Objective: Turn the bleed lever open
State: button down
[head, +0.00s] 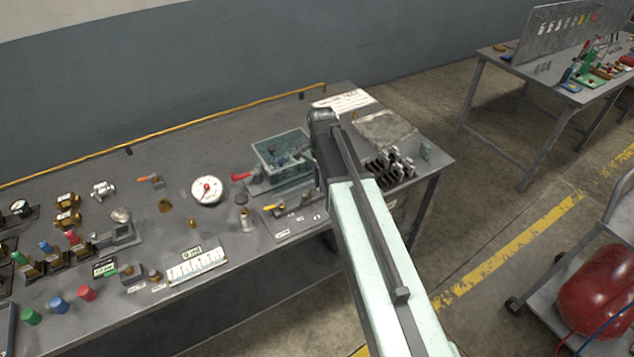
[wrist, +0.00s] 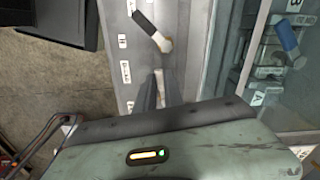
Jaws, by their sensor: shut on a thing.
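In the wrist view my gripper (wrist: 161,92) is shut on a slim pale piece (wrist: 160,76) that stands between its two dark fingers. I take this to be the bleed lever; most of it is hidden by the fingers and my wrist. A small label, too blurred to read surely, lies left of it on the grey plate (wrist: 138,85). Farther up the plate, apart from the fingers, is a lever with a black handle (wrist: 146,25) and a pale pivot. In the head view my arm covers the fingertips and the held piece.
A glass-sided box (head: 282,152) stands on the bench beside my arm. A yellow-handled valve (head: 273,209) and a red-handled one (head: 241,177) sit to its left. A blue handle (wrist: 287,36) shows in the wrist view.

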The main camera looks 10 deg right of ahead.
jog(key=n, duration=0.1)
jog(key=d+n, duration=0.1)
jog(key=n, duration=0.1)
jog(key=s+n, duration=0.1)
jog(key=shift+s+d+n, duration=0.1)
jog(key=shift+d+n, duration=0.2)
jog(key=n, duration=0.2)
jog(key=d+n, duration=0.1)
jog(key=shift+s+d+n, duration=0.1)
jog(key=shift+s+n, duration=0.15)
jog(key=shift+n, duration=0.05)
jog(key=n, duration=0.1)
jog(key=d+n, duration=0.1)
jog(key=n, duration=0.1)
jog(key=shift+d+n, duration=0.1)
jog(key=shift+n, duration=0.2)
jog(key=shift+d+n, duration=0.3)
jog(key=shift+n, duration=0.6)
jog(key=shift+d+n, duration=0.25)
jog(key=shift+n, duration=0.65)
jog(key=c, duration=1.5)
grip_release()
jog(key=shift+w, duration=0.1)
jog(key=shift+o, duration=0.2)
